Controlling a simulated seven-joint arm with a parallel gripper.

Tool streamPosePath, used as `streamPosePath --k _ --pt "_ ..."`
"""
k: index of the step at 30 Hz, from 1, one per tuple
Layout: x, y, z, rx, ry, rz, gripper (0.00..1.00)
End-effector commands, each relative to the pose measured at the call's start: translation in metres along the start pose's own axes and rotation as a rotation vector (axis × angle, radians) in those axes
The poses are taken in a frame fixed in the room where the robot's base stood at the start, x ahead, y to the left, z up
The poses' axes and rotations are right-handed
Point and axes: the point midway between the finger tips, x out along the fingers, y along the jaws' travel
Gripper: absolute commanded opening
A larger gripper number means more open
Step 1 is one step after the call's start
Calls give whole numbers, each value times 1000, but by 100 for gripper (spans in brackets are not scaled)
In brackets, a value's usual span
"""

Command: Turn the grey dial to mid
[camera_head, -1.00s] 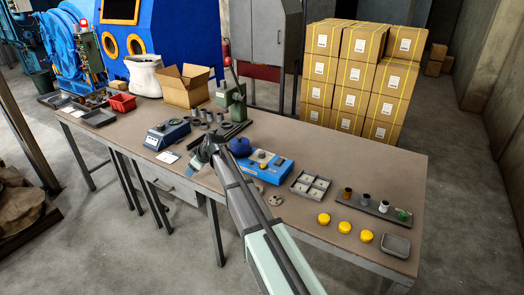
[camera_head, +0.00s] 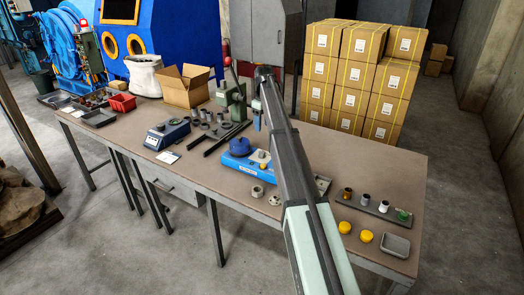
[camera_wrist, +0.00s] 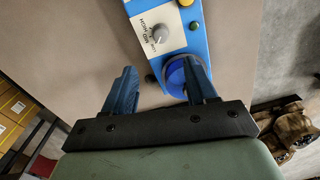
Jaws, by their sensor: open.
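The grey dial (camera_wrist: 158,36) sits on a white plate on top of a blue box (camera_wrist: 181,45) in the wrist view. HIGH and MID markings show beside the dial; its exact setting is too small to tell. In the head view, the blue box (camera_head: 237,168) stands on the workbench beneath my gripper (camera_head: 257,124). In the wrist view my gripper (camera_wrist: 158,88) is open, with nothing held between its two blue fingers. The dial lies beyond the fingertips, apart from them. The right finger partly covers a round blue part (camera_wrist: 176,76) of the box.
A yellow knob (camera_wrist: 195,26) and a dark green button (camera_wrist: 150,78) are near the dial. A green press (camera_head: 236,95) stands behind the box. A second blue device (camera_head: 167,133) stands to the left. Yellow caps (camera_head: 366,236) lie at the right front.

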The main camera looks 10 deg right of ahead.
Motion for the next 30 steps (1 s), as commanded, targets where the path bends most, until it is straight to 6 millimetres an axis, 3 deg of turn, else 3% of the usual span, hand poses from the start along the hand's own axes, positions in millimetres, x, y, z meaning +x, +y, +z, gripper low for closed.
streamPosePath --k 5,21,30 --pt "20 -1 1 0 -2 -2 57" --pt "110 -1 0 -1 0 -1 57" --pt "134 -1 0 -2 1 0 57"
